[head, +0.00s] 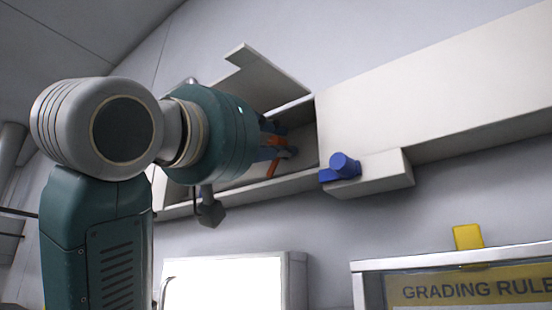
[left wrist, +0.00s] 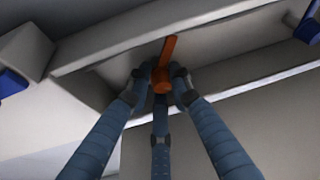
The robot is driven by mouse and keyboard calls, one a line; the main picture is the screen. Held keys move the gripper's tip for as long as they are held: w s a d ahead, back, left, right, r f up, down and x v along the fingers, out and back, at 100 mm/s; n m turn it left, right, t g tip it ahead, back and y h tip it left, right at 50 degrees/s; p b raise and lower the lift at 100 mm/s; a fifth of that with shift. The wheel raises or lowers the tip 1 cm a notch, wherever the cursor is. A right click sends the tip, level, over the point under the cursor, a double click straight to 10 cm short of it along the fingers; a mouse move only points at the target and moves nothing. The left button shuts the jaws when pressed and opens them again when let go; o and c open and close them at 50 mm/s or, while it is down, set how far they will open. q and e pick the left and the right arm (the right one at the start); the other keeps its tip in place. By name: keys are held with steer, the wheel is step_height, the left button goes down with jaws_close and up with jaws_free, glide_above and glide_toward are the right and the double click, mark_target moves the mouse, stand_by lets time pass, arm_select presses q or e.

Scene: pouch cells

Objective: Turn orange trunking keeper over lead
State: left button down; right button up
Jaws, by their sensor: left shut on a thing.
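The orange trunking keeper (head: 271,167) sits in the open part of the white wall trunking (head: 300,186). In the left wrist view the keeper (left wrist: 167,50) is a flat orange bar with a round hub at its lower end, and the bar points up towards the trunking's edge. My left gripper (left wrist: 162,78) has its blue fingers closed around the hub. In the head view my left gripper (head: 279,147) is partly hidden behind its own wrist. I cannot make out the lead in either view. My right gripper is not in view.
A blue fitting (head: 341,168) stands on a white box (head: 385,175) just right of the open section. A raised white flap (head: 262,75) stands above it. Below are a white panel (head: 235,285), a yellow block (head: 467,236) and a "GRADING RULE" board (head: 470,289).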

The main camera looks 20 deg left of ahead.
arm_select(q)
steer(key=n+y+b, duration=0.1)
steer(key=n+y, duration=0.1)
steer(key=n, duration=0.2)
steer(key=shift+s, duration=0.1)
steer(key=shift+r+n+g+y+b, duration=0.15)
steer(key=shift+n+y+b, duration=0.3)
steer(key=shift+n, duration=0.6)
steer(key=shift+f+n+g+y+b, duration=0.1)
steer(key=shift+n+g+y+b, duration=0.1)
steer(key=shift+n+y, duration=0.6)
steer(key=shift+n, duration=0.55)
steer(key=c, duration=1.6)
jaws_free()
steer(key=shift+a, duration=0.15)
steer(key=shift+s, duration=0.55)
steer(key=v, duration=0.7)
steer(key=shift+w+a, duration=0.1)
steer(key=shift+w, duration=0.1)
